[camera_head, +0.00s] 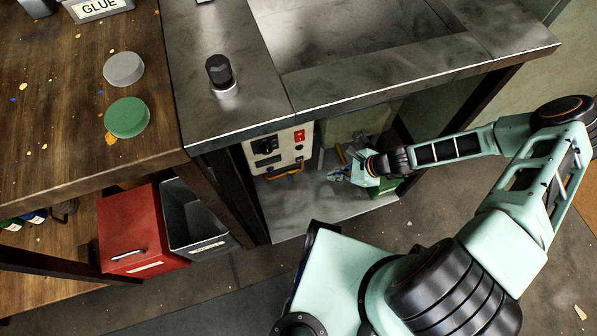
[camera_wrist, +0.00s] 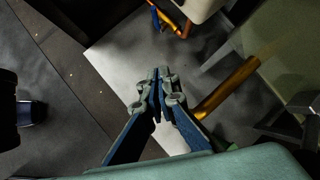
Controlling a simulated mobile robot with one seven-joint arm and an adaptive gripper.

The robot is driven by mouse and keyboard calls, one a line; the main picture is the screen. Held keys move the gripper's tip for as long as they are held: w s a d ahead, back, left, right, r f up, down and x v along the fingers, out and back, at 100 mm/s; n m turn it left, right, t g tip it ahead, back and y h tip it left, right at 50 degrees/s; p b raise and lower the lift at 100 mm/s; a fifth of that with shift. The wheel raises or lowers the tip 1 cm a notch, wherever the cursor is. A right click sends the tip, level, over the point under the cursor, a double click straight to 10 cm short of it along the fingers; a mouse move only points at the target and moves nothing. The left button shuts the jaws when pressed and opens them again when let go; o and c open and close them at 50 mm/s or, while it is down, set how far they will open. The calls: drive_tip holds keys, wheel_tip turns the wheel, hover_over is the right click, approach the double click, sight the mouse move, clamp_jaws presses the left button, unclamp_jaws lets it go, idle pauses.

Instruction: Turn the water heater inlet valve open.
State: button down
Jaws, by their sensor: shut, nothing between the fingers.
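My gripper (camera_head: 338,175) reaches under the counter in the head view, its bluish fingers pointing left. In the wrist view my gripper (camera_wrist: 160,76) is shut, with nothing held between its fingertips. A copper pipe (camera_wrist: 228,88) slants down from a pale greenish tank-like body (camera_wrist: 285,62), just right of the fingers and apart from them in the picture. The pipe (camera_head: 341,154) also shows in the head view below the greenish body (camera_head: 345,126).
A cream control box (camera_head: 280,148) with a black knob and red switch hangs left of the gripper; an orange piece (camera_head: 285,173) shows beneath it. The countertop (camera_head: 400,87) overhangs the space. A red box (camera_head: 144,228) and grey bin (camera_head: 195,217) stand left. The pale shelf (camera_head: 300,205) has free room.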

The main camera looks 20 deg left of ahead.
drive_tip(key=a+f+m, duration=0.1)
drive_tip(key=a+f, duration=0.1)
drive_tip(key=a, duration=0.1)
drive_tip(key=b, duration=0.5)
approach(291, 179)
drive_tip(key=shift+y, duration=0.3)
drive_tip(key=x, duration=0.4)
drive_tip(key=shift+w+d+f, duration=0.15)
drive_tip(key=shift+d+f, duration=0.05)
drive_tip(key=shift+f, duration=0.25)
drive_tip(key=shift+a+b, duration=0.3)
drive_tip(key=shift+a, duration=0.3)
drive_tip(key=shift+r, duration=0.1)
drive_tip(key=shift+s+a+t+h+p, duration=0.2)
drive_tip(key=shift+t+h+p, duration=0.15)
drive_tip(key=shift+h, duration=0.15)
